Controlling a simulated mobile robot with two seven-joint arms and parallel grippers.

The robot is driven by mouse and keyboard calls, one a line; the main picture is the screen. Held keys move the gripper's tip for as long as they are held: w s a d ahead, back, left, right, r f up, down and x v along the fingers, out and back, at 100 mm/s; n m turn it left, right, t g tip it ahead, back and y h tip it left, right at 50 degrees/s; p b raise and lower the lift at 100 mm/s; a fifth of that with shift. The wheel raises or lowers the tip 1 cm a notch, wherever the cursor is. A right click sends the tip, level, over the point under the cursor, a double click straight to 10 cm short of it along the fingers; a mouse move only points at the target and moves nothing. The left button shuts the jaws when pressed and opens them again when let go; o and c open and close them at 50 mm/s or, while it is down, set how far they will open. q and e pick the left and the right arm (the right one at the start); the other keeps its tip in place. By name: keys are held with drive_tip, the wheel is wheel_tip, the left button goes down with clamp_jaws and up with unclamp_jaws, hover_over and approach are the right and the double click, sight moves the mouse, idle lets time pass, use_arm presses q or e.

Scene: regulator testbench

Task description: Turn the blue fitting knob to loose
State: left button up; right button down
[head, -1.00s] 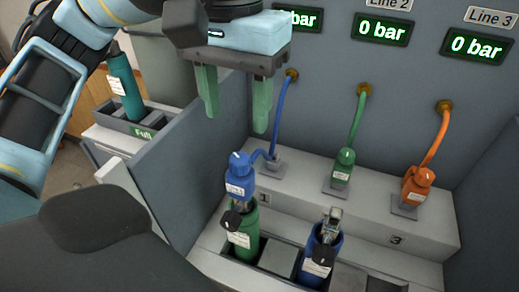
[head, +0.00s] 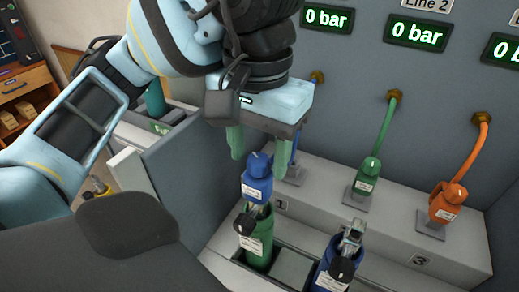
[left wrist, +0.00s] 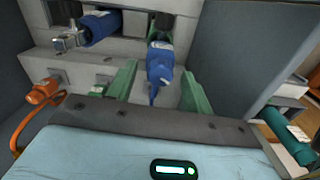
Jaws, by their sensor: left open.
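The blue fitting knob (head: 257,182) sits upright on top of the green cylinder (head: 258,245) in the front rack. It also shows in the left wrist view (left wrist: 159,64), between the two green fingers. My left gripper (head: 259,158) is open and points down, with its fingertips around the level of the knob's top. In the left wrist view (left wrist: 156,82) one finger is on each side of the knob, with gaps visible. Whether the fingers are level with the knob in depth is hard to tell. My right gripper is not in view.
A dark blue cylinder (head: 337,262) stands to the right in the rack. Green (head: 368,172) and orange (head: 445,202) fittings with hoses sit on the step behind. A grey partition (head: 190,185) is close on the left. Displays (head: 416,34) read 0 bar.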

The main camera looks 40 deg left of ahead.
use_arm(q)
drive_tip(key=c, duration=1)
